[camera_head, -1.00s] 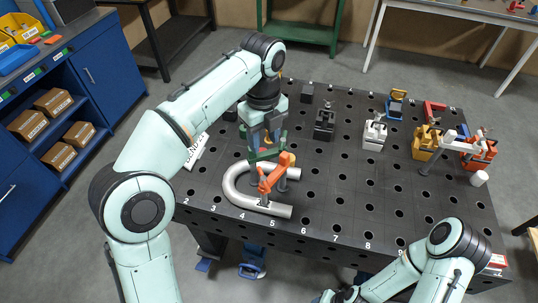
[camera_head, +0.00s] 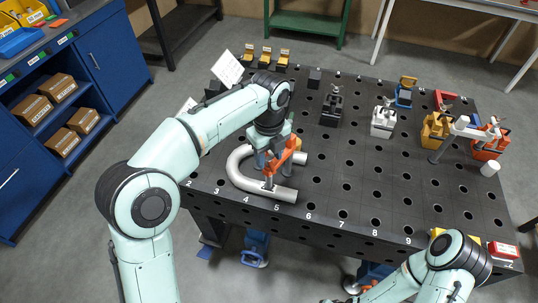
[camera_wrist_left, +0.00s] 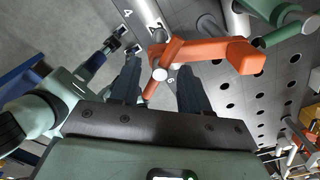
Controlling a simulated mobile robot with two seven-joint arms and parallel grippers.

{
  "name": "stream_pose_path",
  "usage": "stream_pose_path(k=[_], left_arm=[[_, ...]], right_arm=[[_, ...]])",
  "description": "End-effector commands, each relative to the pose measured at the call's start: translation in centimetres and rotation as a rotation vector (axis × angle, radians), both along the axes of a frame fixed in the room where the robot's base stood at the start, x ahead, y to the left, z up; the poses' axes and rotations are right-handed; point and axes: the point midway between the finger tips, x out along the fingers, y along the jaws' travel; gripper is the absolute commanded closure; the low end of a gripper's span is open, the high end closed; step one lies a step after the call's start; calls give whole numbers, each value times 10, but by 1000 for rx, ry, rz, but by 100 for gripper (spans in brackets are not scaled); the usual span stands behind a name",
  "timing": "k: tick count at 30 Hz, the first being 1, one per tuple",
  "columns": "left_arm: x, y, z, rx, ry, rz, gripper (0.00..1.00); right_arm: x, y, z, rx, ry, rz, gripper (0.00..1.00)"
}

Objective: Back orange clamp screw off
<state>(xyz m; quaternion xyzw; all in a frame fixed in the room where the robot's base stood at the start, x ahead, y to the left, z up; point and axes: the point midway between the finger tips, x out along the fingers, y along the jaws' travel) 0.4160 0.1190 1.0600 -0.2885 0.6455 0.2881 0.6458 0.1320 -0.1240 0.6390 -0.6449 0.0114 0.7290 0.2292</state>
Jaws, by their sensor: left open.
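The orange clamp (camera_head: 284,156) stands at the front limb of the grey U-shaped tube (camera_head: 236,171) on the black perforated table. In the left wrist view the orange clamp (camera_wrist_left: 210,51) shows large, its arm crossing above the fingertips. A pale round screw end (camera_wrist_left: 160,73) shows at its left end, between the lines of the fingers. My left gripper (camera_head: 268,164) is low beside the clamp. In the left wrist view my left gripper (camera_wrist_left: 158,75) is open, one finger on each side of the screw end. Contact cannot be told. My right gripper is out of the picture.
A green clamp (camera_wrist_left: 284,27) is close by at the upper right of the left wrist view. Black (camera_head: 331,108), white (camera_head: 383,121) and yellow (camera_head: 435,130) fixtures stand farther right.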

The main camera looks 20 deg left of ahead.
Motion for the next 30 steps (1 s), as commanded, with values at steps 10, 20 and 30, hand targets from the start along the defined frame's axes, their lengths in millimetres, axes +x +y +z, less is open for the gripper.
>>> stream_pose_path(k=[10, 20, 30], left_arm=[[0, 0, 0, 0, 0, 0, 100], [0, 0, 1, 0, 0, 16, 100], [0, 0, 3, 1, 1, 191, 100]], right_arm=[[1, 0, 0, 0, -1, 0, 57], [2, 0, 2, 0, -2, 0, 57], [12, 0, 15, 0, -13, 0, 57]])
